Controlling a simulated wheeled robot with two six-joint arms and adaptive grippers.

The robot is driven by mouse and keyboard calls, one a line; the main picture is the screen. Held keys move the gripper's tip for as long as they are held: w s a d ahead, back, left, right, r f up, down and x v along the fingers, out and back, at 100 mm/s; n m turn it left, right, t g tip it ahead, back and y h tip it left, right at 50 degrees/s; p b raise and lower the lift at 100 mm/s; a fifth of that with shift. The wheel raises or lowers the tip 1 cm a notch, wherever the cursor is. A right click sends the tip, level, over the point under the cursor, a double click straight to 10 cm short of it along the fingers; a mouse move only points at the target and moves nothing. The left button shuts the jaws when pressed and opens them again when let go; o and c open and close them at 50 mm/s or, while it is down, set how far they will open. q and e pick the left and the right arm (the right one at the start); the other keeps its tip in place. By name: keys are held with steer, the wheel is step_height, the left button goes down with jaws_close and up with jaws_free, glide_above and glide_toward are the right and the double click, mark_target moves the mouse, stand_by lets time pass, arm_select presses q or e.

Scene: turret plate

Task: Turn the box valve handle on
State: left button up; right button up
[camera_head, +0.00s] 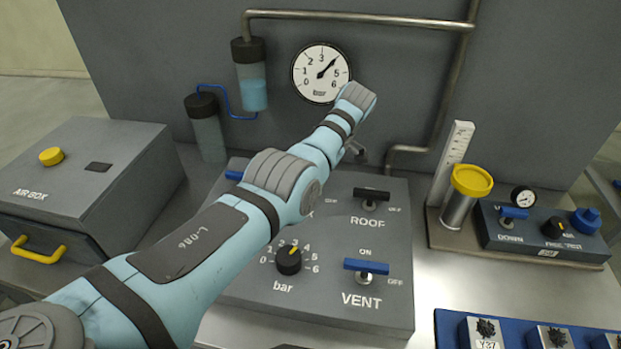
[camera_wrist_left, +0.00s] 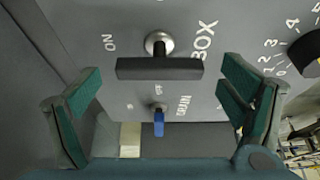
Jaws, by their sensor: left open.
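The box valve handle (camera_wrist_left: 160,68) is a black bar on a round metal stem, beside the word BOX on a grey panel in the left wrist view. The bar lies crosswise in that picture, with the word ON near its left end. My left gripper (camera_wrist_left: 160,90) is open, with its teal-padded fingers on either side of the bar, apart from it. In the head view my left arm covers the BOX handle and most of its label, and the fingers are hidden. My right gripper is not in view.
The grey panel (camera_head: 390,313) also carries a black ROOF handle (camera_head: 371,194), a blue VENT handle (camera_head: 366,266) and a bar knob (camera_head: 289,260). A blue handle (camera_wrist_left: 159,122) sits near the BOX handle. A gauge (camera_head: 321,72) hangs behind. The air box (camera_head: 78,185) stands left.

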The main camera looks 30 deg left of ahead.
arm_select(q)
step_height(320, 180, up, 10)
steer(key=shift+f, duration=0.1)
stand_by(0.4)
